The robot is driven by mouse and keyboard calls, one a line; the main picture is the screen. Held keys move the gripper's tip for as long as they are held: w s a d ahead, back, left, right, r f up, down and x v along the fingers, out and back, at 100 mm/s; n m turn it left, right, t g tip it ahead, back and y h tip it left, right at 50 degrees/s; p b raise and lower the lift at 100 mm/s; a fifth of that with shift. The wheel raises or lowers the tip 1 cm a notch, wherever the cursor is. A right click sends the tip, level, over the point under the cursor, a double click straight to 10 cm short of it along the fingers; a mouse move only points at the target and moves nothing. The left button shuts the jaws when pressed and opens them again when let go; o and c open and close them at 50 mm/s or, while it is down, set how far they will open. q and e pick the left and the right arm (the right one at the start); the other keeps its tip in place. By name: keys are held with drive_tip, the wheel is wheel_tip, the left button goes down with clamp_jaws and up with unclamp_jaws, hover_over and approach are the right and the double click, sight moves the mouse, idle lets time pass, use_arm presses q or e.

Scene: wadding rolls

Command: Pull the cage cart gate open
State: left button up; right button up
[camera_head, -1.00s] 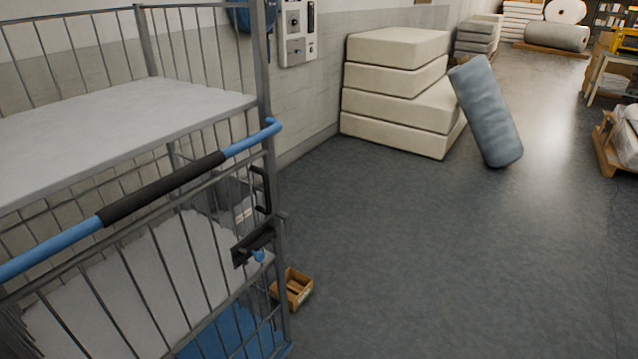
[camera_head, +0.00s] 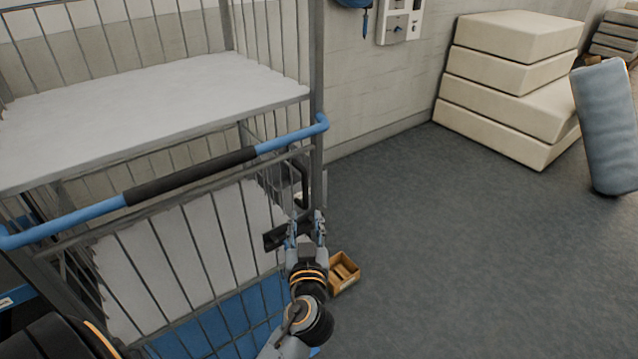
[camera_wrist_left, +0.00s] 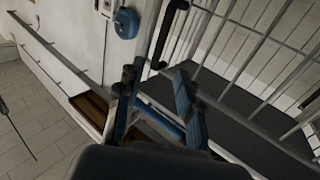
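The cage cart (camera_head: 318,90) stands at the left of the head view, with grey wire sides and a blue push bar with a black grip (camera_head: 190,178). The barred gate (camera_head: 165,250) below the bar appears closed against the corner post. A black pull handle (camera_head: 303,180) and a dark latch (camera_head: 275,238) sit at its right edge; a black handle also shows in the left wrist view (camera_wrist_left: 168,32). My left gripper (camera_head: 306,228) is at the latch, below the handle, fingers apart. In the left wrist view its fingers (camera_wrist_left: 158,95) look open; contact is unclear. My right gripper is out of view.
A small wooden box (camera_head: 343,272) lies on the floor just right of my left gripper. Stacked cream pads (camera_head: 510,85) and a leaning grey-blue roll (camera_head: 606,125) stand at the back right. A wall panel (camera_head: 400,20) hangs behind. The floor at right is clear.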

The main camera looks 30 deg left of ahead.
sight(306, 190)
use_arm(q)
drive_tip(key=p+x, duration=0.3)
drive_tip(key=x, duration=0.8)
drive_tip(key=shift+a, duration=0.1)
drive_tip(key=shift+w+a+p, duration=0.25)
drive_tip(key=shift+w+p, duration=0.05)
drive_tip(key=shift+w, duration=0.2)
clamp_jaws()
drive_tip(key=shift+f, duration=0.1)
